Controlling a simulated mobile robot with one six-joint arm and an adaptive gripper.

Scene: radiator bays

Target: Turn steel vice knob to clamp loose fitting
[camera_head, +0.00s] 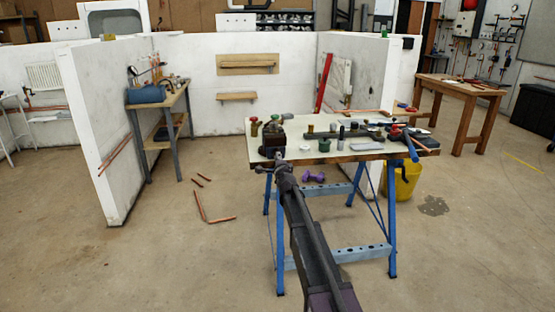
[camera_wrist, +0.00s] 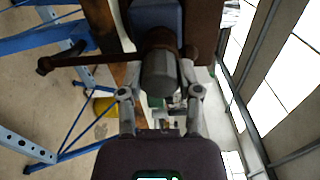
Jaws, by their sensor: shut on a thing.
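The vice (camera_head: 272,139) is a dark block at the left front corner of the workbench. Its steel knob (camera_wrist: 160,72) is a grey rounded cylinder in the middle of the wrist view. A thin dark bar (camera_wrist: 75,61) with a rounded end runs left from beside the knob. My gripper (camera_wrist: 160,84) is shut on the knob, one finger on each side. In the head view my gripper (camera_head: 281,161) reaches the vice's front from below, and the knob is mostly hidden there. I cannot make out the loose fitting or whether the jaws touch it.
The workbench (camera_head: 262,157) stands on blue trestles (camera_head: 391,235). Several jars, fittings and tools lie on it. A yellow bucket (camera_head: 407,182) stands at its right. Copper pipes (camera_head: 203,208) lie on the floor at left, where floor is otherwise open.

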